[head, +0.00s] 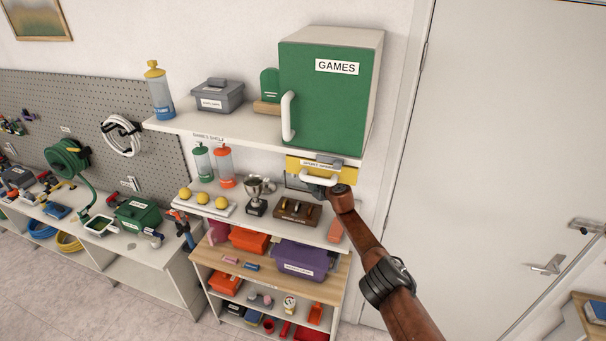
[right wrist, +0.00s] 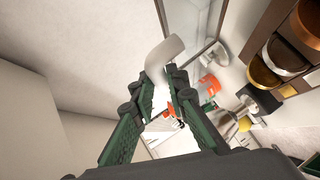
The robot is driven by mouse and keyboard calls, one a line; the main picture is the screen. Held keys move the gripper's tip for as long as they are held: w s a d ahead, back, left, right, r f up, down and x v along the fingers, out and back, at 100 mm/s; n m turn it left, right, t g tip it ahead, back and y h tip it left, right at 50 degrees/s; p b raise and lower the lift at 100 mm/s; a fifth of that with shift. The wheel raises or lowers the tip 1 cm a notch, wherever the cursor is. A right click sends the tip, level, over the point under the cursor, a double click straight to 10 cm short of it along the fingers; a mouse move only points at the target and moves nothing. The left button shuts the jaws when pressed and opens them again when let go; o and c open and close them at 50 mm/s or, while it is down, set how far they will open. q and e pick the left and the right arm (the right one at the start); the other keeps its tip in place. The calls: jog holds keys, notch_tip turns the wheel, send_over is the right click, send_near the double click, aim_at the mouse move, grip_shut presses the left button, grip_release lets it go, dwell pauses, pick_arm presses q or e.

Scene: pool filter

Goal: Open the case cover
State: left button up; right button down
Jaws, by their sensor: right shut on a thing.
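A yellow panel (head: 292,168) with a partly readable "SPORT" label sits just under the upper shelf, below the green cabinet. A white curved handle (head: 318,178) is in front of it. My right gripper (head: 326,190) is at this handle. In the right wrist view the fingers of my right gripper (right wrist: 160,95) are closed around the lower end of the white handle (right wrist: 163,60). A grey-framed clear pane (right wrist: 200,38) shows behind the handle; I cannot tell how far it stands open. My left gripper is out of view.
A green GAMES cabinet (head: 322,95) stands on the upper shelf (head: 220,128). A white door (head: 500,130) is at right. The floor at lower left is clear.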

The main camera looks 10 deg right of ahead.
jog(key=shift+w+a+r, duration=0.1)
jog(key=shift+a+r, duration=0.15)
jog(key=shift+r, duration=0.35)
jog(key=c, duration=2.1)
grip_release()
jog(key=shift+o, duration=0.3)
jog(key=shift+s, duration=0.2)
jog(key=shift+d+f, duration=0.1)
jog(key=shift+f, duration=0.15)
jog(key=shift+d, duration=0.1)
jog(key=shift+s+r, duration=0.1)
jog(key=s+d, duration=0.4)
jog(key=s, duration=0.8)
jog(key=shift+d, duration=0.2)
